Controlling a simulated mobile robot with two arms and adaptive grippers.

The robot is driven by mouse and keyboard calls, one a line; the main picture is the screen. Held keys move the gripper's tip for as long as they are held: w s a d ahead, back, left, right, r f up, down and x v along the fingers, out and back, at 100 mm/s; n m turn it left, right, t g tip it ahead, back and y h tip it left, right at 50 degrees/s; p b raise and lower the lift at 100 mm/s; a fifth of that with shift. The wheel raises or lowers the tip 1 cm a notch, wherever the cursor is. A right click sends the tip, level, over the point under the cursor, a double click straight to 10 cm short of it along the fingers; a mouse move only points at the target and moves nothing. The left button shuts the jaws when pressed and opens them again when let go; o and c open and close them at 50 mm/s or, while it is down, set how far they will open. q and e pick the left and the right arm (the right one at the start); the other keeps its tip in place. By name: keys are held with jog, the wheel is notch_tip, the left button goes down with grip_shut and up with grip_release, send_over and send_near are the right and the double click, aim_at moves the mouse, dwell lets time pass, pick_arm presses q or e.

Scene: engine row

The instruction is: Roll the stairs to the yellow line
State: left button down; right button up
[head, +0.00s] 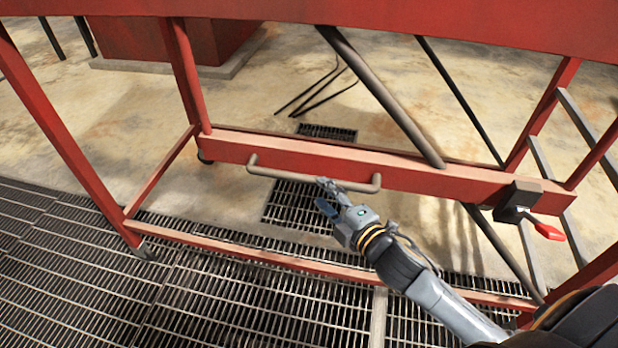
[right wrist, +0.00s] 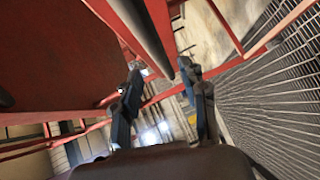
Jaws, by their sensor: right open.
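The stairs are a red metal frame (head: 350,167) on small wheels, seen from close up in the head view. A grey-brown bar handle (head: 312,177) is fixed to its middle beam. My right gripper (head: 325,196) is open beside the handle's right half, its fingertips close to the bar; I cannot tell whether they touch it. The right wrist view shows the two fingers (right wrist: 158,78) spread apart with nothing held between them. A red lever (head: 545,228) on a dark block sits at the beam's right end. My left gripper is not in view. No yellow line shows clearly.
Metal floor grating (head: 90,270) covers the front left. Stained concrete floor (head: 115,105) lies behind the frame, with small drain grates (head: 327,132) in it. A red block on a pale plinth (head: 175,68) stands at the back. Dark diagonal struts cross the frame.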

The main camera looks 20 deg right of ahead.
aim_at(311, 183)
jog(key=x, duration=0.7)
grip_shut()
